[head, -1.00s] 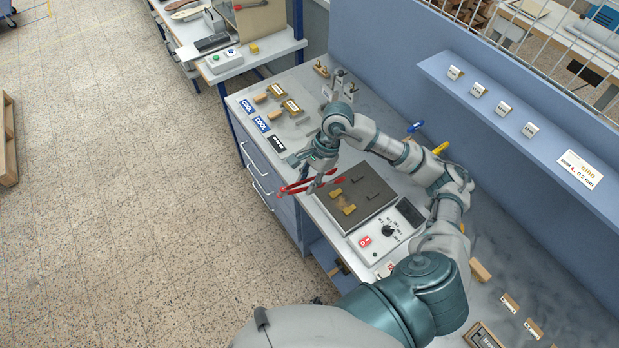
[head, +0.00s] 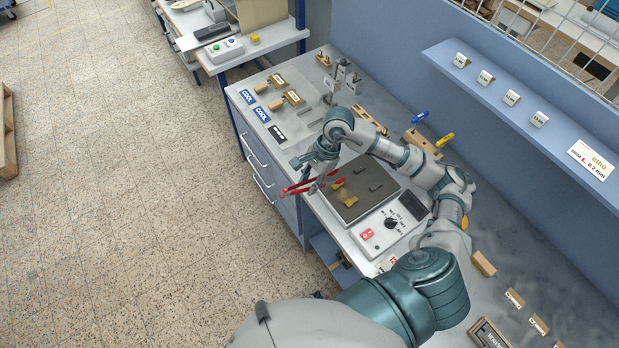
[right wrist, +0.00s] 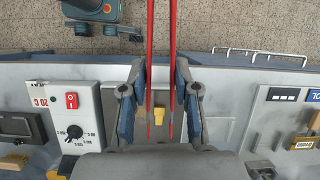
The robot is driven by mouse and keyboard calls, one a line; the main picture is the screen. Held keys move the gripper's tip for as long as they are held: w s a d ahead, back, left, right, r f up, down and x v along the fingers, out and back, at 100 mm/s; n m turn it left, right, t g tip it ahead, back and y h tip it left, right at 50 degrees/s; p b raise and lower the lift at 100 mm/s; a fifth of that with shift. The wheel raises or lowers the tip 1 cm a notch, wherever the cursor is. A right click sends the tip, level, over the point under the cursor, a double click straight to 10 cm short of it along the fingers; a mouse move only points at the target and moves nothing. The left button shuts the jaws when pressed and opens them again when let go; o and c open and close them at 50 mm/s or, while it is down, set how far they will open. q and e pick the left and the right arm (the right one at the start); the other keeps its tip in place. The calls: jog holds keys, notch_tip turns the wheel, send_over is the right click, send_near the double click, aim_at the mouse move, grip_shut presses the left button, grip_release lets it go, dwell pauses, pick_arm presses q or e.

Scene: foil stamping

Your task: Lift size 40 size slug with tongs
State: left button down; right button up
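My right gripper (head: 318,168) is shut on the red tongs (head: 299,188), whose arms pass between its fingers. In the right wrist view the tongs (right wrist: 172,60) point down, their two tips slightly apart. One brass slug (right wrist: 158,114) shows between the fingers, close to the tips; contact cannot be told. The gripper partly hides the plate's left side. No size mark is readable.
The control panel (head: 391,223) with a red switch and black dial adjoins the plate. Brass pieces and blue COOL labels (head: 262,113) lie at the bench's far left. Blue- and yellow-handled tools (head: 432,138) stand behind my arm. A shelf (head: 480,75) juts out at right.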

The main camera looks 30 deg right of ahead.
notch_tip(320, 180, down, 4)
jog(key=b, duration=0.3)
jog(key=shift+f, duration=0.1)
grip_shut()
notch_tip(320, 180, up, 12)
jog(key=p, duration=0.6)
dwell(0.4)
